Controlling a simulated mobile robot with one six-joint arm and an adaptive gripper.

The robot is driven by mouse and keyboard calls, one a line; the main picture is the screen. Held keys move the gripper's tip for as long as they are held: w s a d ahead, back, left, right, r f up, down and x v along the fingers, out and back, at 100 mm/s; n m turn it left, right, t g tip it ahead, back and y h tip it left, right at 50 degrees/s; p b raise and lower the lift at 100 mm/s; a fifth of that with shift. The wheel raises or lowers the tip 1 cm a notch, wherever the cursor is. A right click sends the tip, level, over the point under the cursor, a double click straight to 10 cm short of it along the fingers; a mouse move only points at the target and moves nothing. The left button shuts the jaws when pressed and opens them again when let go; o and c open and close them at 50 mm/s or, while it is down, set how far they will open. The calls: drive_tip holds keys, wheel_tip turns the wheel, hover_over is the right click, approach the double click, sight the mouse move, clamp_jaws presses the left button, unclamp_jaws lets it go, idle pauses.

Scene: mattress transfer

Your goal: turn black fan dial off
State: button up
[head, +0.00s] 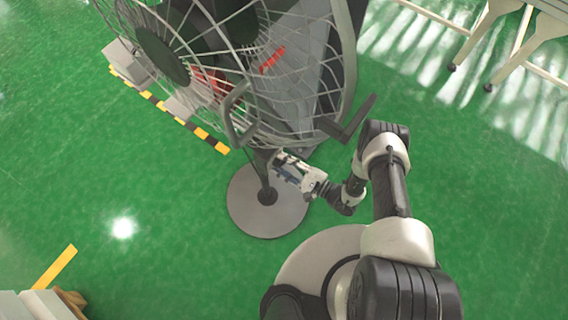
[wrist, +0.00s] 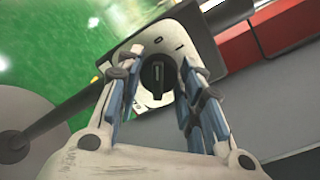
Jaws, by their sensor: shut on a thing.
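The large fan (head: 337,50) with a wire cage stands on a round grey base (head: 250,215) in the head view. The black fan dial (wrist: 153,78) sits on a pale control plate (wrist: 140,47) in the wrist view. Small marks, one like a 0 and one like a 1, show above the dial. A pale line on the knob runs roughly upright in the picture. My gripper (wrist: 158,72) has one finger on each side of the dial and is shut on it. The dial itself is too small to make out in the head view.
A yellow-and-black floor strip (head: 170,112) runs behind the fan at the left. White table legs (head: 488,30) stand at the top right. A box (head: 45,303) is at the lower left corner. Green floor is clear at the right.

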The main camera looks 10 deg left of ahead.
drive_tip(key=shift+n, duration=0.4)
drive_tip(key=o, duration=1.1)
drive_tip(key=shift+c, duration=0.2)
drive_tip(key=shift+d, duration=0.1)
drive_tip(key=v, duration=1.1)
drive_tip(key=shift+s+d, duration=0.25)
drive_tip(key=shift+d, duration=0.1)
